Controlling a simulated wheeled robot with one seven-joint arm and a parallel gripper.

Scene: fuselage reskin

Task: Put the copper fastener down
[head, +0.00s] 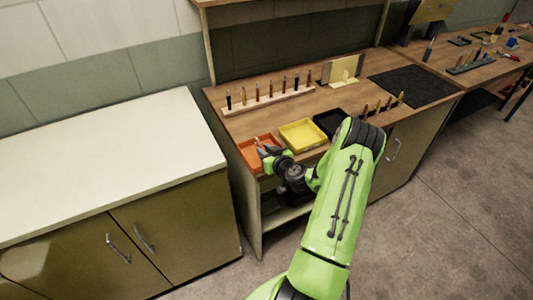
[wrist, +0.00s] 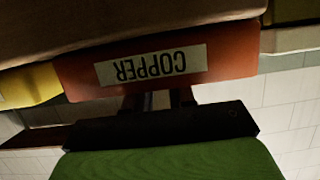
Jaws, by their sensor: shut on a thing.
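My gripper (head: 264,150) is at the orange tray (head: 247,155), over its right part near the front edge. In the wrist view my gripper's dark fingers (wrist: 160,101) are close together, just at the tray's orange front wall (wrist: 225,55). A label (wrist: 152,66) on that wall reads COPPER, upside down in this view. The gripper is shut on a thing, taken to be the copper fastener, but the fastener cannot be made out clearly. The fingertips are partly hidden behind the tray wall in the wrist view.
A yellow tray (head: 303,135) stands just right of the orange one, with a black tray (head: 328,122) beyond. A wooden rack (head: 268,101) of upright tools runs behind them. A white-topped cabinet (head: 100,160) stands to the left. A dark mat (head: 413,86) lies farther right on the bench.

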